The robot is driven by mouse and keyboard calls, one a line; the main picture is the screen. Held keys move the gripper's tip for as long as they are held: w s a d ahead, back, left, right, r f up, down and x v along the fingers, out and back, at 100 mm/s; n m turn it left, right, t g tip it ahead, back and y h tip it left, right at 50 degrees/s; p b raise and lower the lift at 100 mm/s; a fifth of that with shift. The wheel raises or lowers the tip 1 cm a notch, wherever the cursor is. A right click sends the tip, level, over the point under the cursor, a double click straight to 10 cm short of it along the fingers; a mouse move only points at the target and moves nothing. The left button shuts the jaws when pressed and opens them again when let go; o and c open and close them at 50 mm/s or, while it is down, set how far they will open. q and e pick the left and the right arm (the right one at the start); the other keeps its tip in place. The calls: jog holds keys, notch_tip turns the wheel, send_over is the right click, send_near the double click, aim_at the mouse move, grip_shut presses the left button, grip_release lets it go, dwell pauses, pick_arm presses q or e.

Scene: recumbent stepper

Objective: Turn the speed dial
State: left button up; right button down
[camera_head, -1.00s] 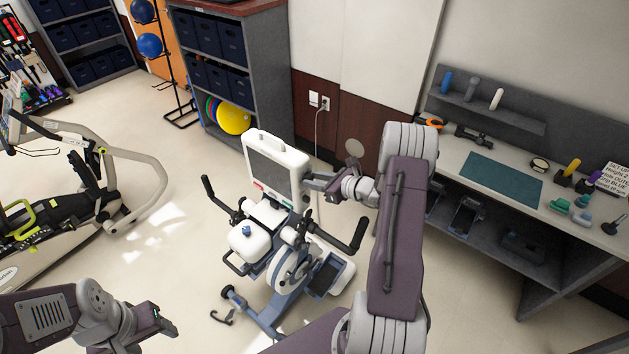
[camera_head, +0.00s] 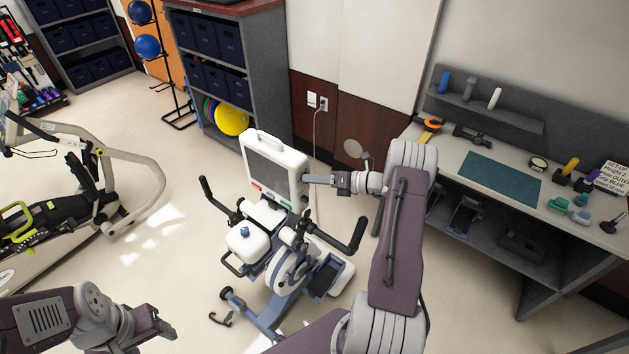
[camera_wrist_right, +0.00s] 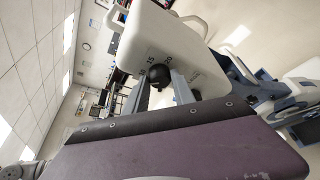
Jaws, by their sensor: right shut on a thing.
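The stepper's white console (camera_head: 274,167) stands upright with a grey screen facing the front. The speed dial (camera_wrist_right: 158,75) is a round black knob on the console's white side face, with small dark markings around it in the right wrist view. My right gripper (camera_head: 312,179) reaches the console's right side from the right. In the right wrist view its fingers (camera_wrist_right: 165,88) lie on either side of the dial, shut on it. The dial is hidden in the head view. My left gripper (camera_head: 163,327) is at the lower left, far from the console; its jaw gap is unclear.
The stepper's handlebars (camera_head: 350,240) and blue frame (camera_head: 270,310) stand below the console. A workbench (camera_head: 455,160) with a teal mat is on the right. A grey shelf (camera_head: 265,60) stands behind. Open floor lies to the left of the stepper.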

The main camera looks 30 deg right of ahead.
jog(key=shift+m, duration=0.4)
dwell(0.3)
jog(key=c, duration=1.1)
grip_release()
jog(key=shift+o, duration=0.2)
jog(key=shift+d, duration=0.1)
jog(key=b+v, duration=0.4)
jog(key=v, duration=0.4)
jog(key=shift+s+d, duration=0.3)
jog(key=shift+f+y, duration=0.1)
jog(key=shift+y, duration=0.2)
